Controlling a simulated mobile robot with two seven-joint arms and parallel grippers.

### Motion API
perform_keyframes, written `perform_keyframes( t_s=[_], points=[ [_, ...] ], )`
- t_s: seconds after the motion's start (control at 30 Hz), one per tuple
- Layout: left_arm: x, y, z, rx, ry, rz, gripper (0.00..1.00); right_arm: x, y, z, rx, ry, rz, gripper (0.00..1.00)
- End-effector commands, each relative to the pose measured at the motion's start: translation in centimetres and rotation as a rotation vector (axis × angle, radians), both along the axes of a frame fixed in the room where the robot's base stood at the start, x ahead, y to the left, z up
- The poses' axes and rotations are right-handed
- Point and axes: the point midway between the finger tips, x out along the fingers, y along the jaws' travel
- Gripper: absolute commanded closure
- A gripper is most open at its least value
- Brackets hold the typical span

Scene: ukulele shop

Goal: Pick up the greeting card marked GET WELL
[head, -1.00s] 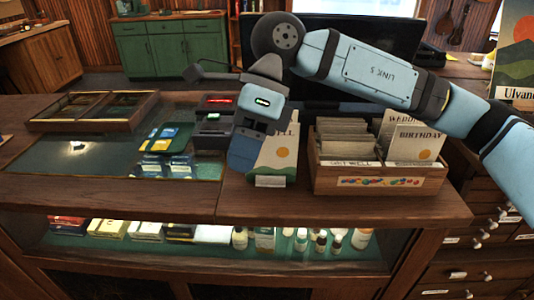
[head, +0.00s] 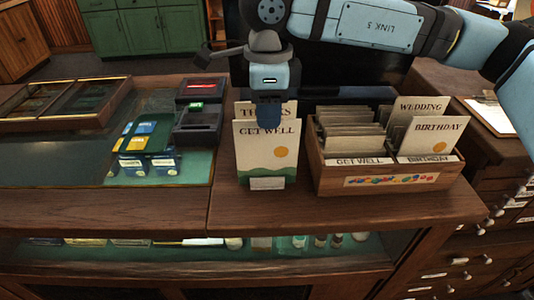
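The greeting card marked GET WELL (head: 267,155) stands upright on the wooden counter, with an orange sun and green hills on it. A small blank-looking label (head: 267,183) is at its foot. Another card (head: 243,108) stands behind it, its lettering partly hidden by my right gripper. My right gripper (head: 267,126) points down at the top edge of the GET WELL card, its blue fingers overlapping that edge in the picture. I cannot tell whether it touches the card or how its fingers are set. My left gripper is not in view.
A wooden card box (head: 390,181) stands to the right, with GET WELL and BIRTHDAY labels and cards marked BIRTHDAY and WEDDING. A dark card terminal (head: 197,128) stands to the left. A glass counter section (head: 60,163) and wooden tray (head: 70,100) lie further left. The counter's front strip is clear.

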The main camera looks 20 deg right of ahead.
Motion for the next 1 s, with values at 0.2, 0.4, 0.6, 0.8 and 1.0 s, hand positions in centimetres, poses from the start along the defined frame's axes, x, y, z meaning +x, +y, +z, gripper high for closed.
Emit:
perform_keyframes(
  t_s=[0.2, 0.4, 0.6, 0.8, 1.0],
  points=[
    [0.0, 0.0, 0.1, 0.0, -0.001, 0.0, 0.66, 0.1, 0.0, -1.9, 0.0, 0.003, 0.0, 0.65],
    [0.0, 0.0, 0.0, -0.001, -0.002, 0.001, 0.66, 0.3, 0.0, -4.8, 0.001, 0.002, 0.001, 0.65],
    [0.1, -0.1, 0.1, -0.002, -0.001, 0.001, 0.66, 0.3, 0.0, -5.2, 0.001, 0.001, 0.001, 0.65],
    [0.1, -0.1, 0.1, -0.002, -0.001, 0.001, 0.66, 0.3, 0.0, -5.2, 0.001, 0.001, 0.0, 0.97],
    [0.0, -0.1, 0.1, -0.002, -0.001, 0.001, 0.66, 0.3, 0.0, -5.2, 0.001, 0.001, 0.0, 1.0]
  ],
)
